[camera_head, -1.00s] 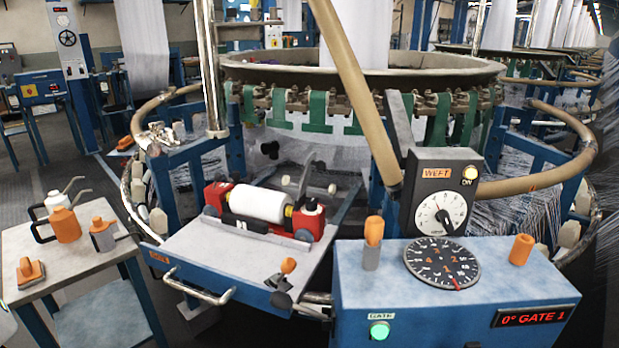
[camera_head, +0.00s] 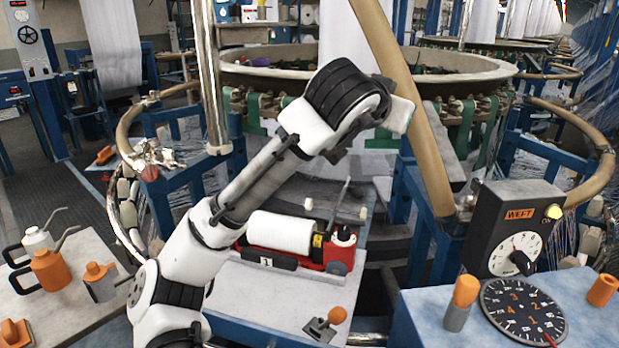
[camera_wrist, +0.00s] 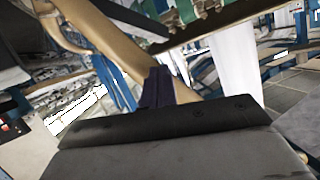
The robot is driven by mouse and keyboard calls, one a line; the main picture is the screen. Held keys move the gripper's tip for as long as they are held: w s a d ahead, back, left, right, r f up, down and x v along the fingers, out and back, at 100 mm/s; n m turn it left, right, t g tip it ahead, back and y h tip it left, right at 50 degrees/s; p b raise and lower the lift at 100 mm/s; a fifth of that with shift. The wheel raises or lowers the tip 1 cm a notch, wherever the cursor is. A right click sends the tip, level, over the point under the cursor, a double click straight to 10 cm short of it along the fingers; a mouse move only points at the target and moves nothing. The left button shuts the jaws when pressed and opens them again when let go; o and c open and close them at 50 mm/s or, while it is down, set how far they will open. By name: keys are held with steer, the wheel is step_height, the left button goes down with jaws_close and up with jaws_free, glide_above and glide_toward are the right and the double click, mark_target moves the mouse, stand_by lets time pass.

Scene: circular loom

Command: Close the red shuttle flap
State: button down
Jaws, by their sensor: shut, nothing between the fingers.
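The red shuttle (camera_head: 341,252) lies on the pale tray in front of the loom, with a white bobbin (camera_head: 280,232) in it. My gripper (camera_wrist: 165,88) is shut and empty in the wrist view, pointing at the loom's tan pipe and away from the shuttle. In the head view its end is raised above and behind the shuttle, fingers not clearly visible.
The tray (camera_head: 255,295) carries an orange-knobbed lever (camera_head: 326,322) at its front right. A blue control box (camera_head: 420,318) with dials stands at right. A tan pipe (camera_head: 415,125) slants up close to my wrist. A side table at left holds an orange can (camera_head: 53,270).

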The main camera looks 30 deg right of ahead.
steer(key=s+d+f+g+y+p, duration=0.15)
steer(key=s+f+y, duration=0.25)
steer(key=f+y, duration=0.6)
steer(key=w+a+r+p+x, duration=0.1)
steer(key=w+x, duration=0.1)
steer(key=x, duration=1.1)
steer(key=shift+w+h+p, duration=0.25)
steer(key=shift+h+p, duration=0.05)
steer(key=shift+p, duration=0.05)
steer(key=shift+r, duration=0.2)
